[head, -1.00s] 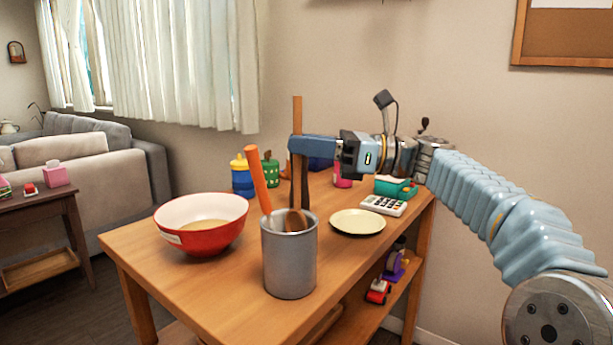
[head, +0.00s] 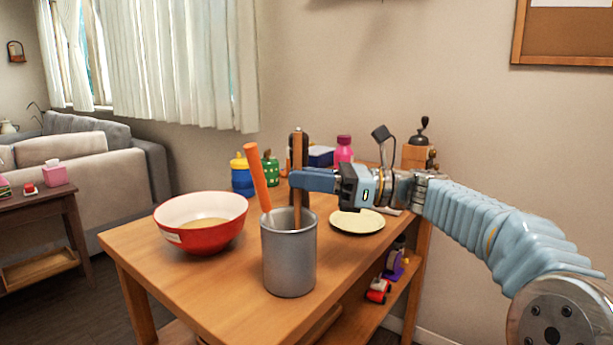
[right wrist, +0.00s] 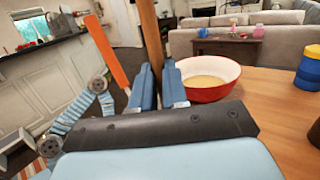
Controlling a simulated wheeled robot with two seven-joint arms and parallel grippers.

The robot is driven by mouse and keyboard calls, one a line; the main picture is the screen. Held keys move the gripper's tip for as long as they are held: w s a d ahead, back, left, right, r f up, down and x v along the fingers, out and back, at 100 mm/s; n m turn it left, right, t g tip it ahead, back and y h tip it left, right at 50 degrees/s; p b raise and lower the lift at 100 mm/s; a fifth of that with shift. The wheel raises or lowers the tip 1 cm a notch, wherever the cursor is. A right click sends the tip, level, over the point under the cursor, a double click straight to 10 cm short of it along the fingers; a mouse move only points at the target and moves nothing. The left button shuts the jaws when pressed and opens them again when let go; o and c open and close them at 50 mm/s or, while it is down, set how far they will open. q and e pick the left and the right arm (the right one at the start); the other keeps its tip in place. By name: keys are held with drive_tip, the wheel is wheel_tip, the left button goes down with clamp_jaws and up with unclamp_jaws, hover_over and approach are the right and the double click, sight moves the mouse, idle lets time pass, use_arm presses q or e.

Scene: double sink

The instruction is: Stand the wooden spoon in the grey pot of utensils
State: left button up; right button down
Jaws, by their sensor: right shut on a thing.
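The wooden spoon (head: 297,150) is upright, and its brown handle rises above the grey pot (head: 289,265). Its lower end is inside the pot's mouth, and the spoon's head is hidden by the pot wall. My right gripper (head: 298,180) is shut on the handle a little above the rim. In the right wrist view the handle (right wrist: 150,35) passes between the blue fingers (right wrist: 158,80). An orange-handled utensil (head: 258,178) leans to the left in the same pot. My left gripper is not in view.
A red and white bowl (head: 201,222) stands left of the pot. A pale plate (head: 357,221) lies to its right. Behind are a blue jar with a yellow lid (head: 241,177), a green container (head: 269,171) and a pink bottle (head: 344,150). The table's front left is clear.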

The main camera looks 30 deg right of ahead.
drive_tip(key=shift+f, duration=0.15)
drive_tip(key=c, duration=1.1)
unclamp_jaws()
drive_tip(key=shift+c, duration=0.2)
drive_tip(key=r+v, duration=0.1)
drive_tip(key=v, duration=1)
drive_tip(key=shift+s+d, duration=0.25)
drive_tip(key=shift+d, duration=0.2)
